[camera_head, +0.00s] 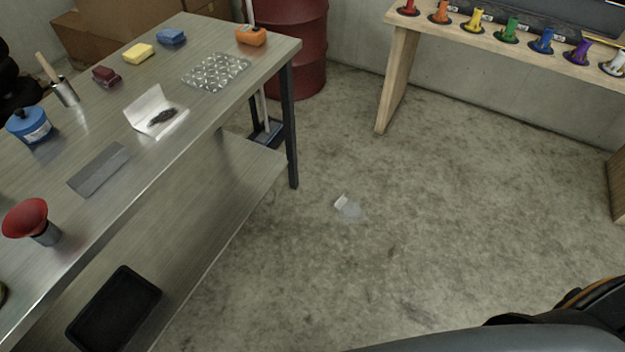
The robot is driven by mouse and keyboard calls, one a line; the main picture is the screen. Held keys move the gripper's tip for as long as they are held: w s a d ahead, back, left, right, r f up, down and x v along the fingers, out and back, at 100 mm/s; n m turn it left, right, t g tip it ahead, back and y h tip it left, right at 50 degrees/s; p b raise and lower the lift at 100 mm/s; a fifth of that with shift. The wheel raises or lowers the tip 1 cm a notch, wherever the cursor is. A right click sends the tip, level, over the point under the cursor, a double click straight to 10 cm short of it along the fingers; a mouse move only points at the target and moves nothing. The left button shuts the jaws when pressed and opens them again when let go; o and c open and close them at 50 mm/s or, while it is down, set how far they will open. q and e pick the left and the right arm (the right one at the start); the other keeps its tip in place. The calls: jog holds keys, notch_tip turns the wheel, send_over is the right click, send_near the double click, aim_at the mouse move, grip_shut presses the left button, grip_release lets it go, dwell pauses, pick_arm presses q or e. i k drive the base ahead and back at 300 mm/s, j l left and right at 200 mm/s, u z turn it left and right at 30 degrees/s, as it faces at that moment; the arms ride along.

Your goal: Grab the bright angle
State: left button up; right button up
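A bright, pale angle (150,106) stands on the metal workbench, with one face raised and the other lying flat. A dark, fuzzy-looking clump (161,116) lies on its flat face. A small pale piece (349,206) lies on the concrete floor right of the bench; it is too small to tell what it is. Neither of my grippers is in view.
The workbench (210,95) holds a grey flat plate (99,169), a red funnel (25,217), a blue container (29,124), coloured blocks and a clear bubbled sheet (216,71). A black tray (114,308) is on its lower shelf. The middle floor is mostly clear.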

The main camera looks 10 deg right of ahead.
aim_at(342, 201)
jog(key=z, duration=0.75)
jog(key=i+l+u, duration=0.15)
jog(key=u, duration=0.75)
jog(key=i+l+u, duration=0.15)
jog(key=l, duration=0.25)
jog(key=i+l+u, duration=0.2)
jog(key=l, duration=0.25)
jog(key=i+l+u, duration=0.15)
jog(key=l, duration=0.3)
jog(key=i+l+u, duration=0.2)
jog(key=l, duration=0.25)
jog(key=l+u, duration=0.15)
jog(key=l, duration=0.3)
